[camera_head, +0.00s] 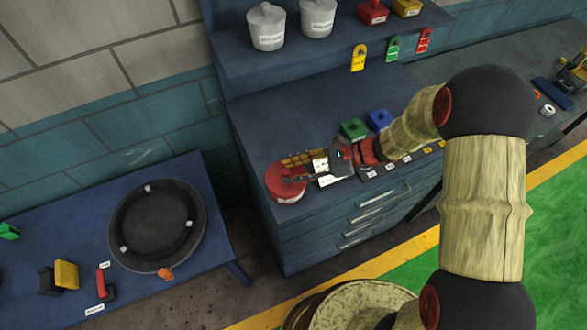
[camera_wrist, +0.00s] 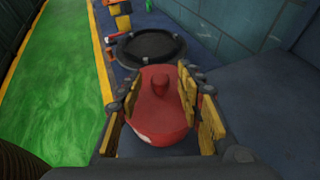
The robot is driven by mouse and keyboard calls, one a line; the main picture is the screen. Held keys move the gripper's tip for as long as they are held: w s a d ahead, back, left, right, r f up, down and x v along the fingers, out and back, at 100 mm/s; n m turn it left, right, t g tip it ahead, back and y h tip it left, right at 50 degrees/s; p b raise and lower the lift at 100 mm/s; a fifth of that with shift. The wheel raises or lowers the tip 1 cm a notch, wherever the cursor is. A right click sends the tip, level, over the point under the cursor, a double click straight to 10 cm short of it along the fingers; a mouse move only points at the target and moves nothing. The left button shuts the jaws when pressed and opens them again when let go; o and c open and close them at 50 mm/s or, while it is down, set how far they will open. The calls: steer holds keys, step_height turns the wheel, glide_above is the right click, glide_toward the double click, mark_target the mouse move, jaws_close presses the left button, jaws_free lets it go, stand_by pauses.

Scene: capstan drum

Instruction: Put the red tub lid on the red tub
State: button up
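The red tub (camera_head: 284,190) stands at the left front corner of the blue workbench, with a white label on its side. The red tub lid (camera_wrist: 158,108), a round red top with an upright knob (camera_wrist: 160,84), shows in the wrist view between my fingers. It appears to lie on the tub; whether it sits fully flush cannot be told. My gripper (camera_head: 294,169) reaches in from the right, over the tub. Its yellow-padded fingers (camera_wrist: 158,92) are spread on both sides of the knob, with visible gaps, and hold nothing. Part of the tub's top is hidden by the fingers in the head view.
Green (camera_head: 354,129) and blue (camera_head: 380,119) boxes stand on the bench behind my wrist. A shelf above holds two white lidded tubs (camera_head: 266,27) and small boxes. A lower blue table at left carries a large black ring (camera_head: 119,247). The bench's left edge is close to the tub.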

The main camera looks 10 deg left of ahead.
steer(key=shift+r, duration=0.35)
steer(key=shift+w+d+r, duration=0.15)
steer(key=shift+d+r, duration=0.05)
steer(key=shift+d, duration=0.1)
steer(key=v, duration=1.1)
steer(key=shift+d, duration=0.15)
steer(key=s+d+r+n+t+h, duration=0.7)
steer(key=s+d+r+n+h, duration=0.6)
steer(key=s+r+n, duration=0.3)
step_height(320, 180, up, 3)
steer(key=shift+s+d+f+t, duration=0.15)
steer(key=shift+s+d+t, duration=0.25)
steer(key=shift+s+d, duration=0.25)
step_height(320, 180, down, 13)
steer(key=b, duration=1.3)
steer(key=shift+f, duration=0.1)
